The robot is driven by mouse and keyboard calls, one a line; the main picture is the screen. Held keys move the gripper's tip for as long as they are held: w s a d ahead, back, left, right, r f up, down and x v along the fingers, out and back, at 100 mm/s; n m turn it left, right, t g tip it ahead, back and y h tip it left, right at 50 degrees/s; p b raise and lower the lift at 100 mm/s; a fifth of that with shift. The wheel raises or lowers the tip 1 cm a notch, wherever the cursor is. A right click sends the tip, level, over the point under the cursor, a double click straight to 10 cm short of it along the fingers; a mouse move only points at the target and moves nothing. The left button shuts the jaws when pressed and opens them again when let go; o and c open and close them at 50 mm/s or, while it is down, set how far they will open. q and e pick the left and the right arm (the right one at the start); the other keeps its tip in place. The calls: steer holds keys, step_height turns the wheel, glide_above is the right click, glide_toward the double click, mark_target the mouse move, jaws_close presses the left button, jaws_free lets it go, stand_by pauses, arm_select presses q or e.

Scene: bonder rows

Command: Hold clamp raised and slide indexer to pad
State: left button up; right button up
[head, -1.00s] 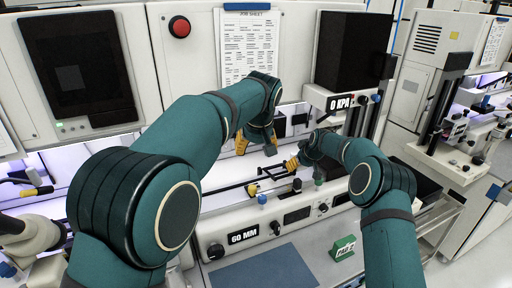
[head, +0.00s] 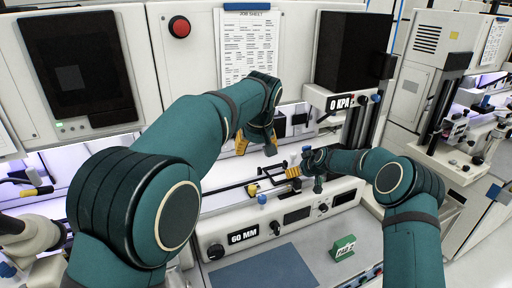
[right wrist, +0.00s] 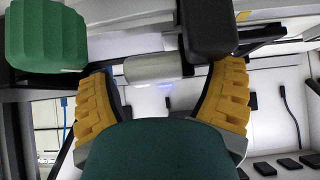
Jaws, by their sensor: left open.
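My left gripper (head: 256,143) is open, its yellow fingers apart and pointing down at the back of the bench, with nothing visible between them. My right gripper (head: 292,172) is low over the machine's dark rod and small bracket (head: 276,173). In the right wrist view its yellow fingers (right wrist: 160,105) are spread. A pale cylinder (right wrist: 152,68) shows beyond and between them; contact cannot be told. A green knob (right wrist: 45,35) and a black knob (right wrist: 207,25) also show there. I cannot tell which part is the clamp or the indexer.
The machine front carries a 60 MM label (head: 243,236) and a blue knob (head: 262,199). A green PAD 2 block (head: 343,248) stands on the bench right of a blue-grey mat (head: 263,271). A 0 KPA display (head: 340,103) and posts stand behind my right arm.

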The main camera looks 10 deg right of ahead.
steer(key=shift+o, duration=0.6)
steer(key=shift+r, duration=0.15)
steer(key=shift+s+d+r, duration=0.1)
steer(key=shift+s+r, duration=0.15)
steer(key=v, duration=0.6)
steer(key=shift+b, duration=0.45)
steer(key=shift+s, duration=0.1)
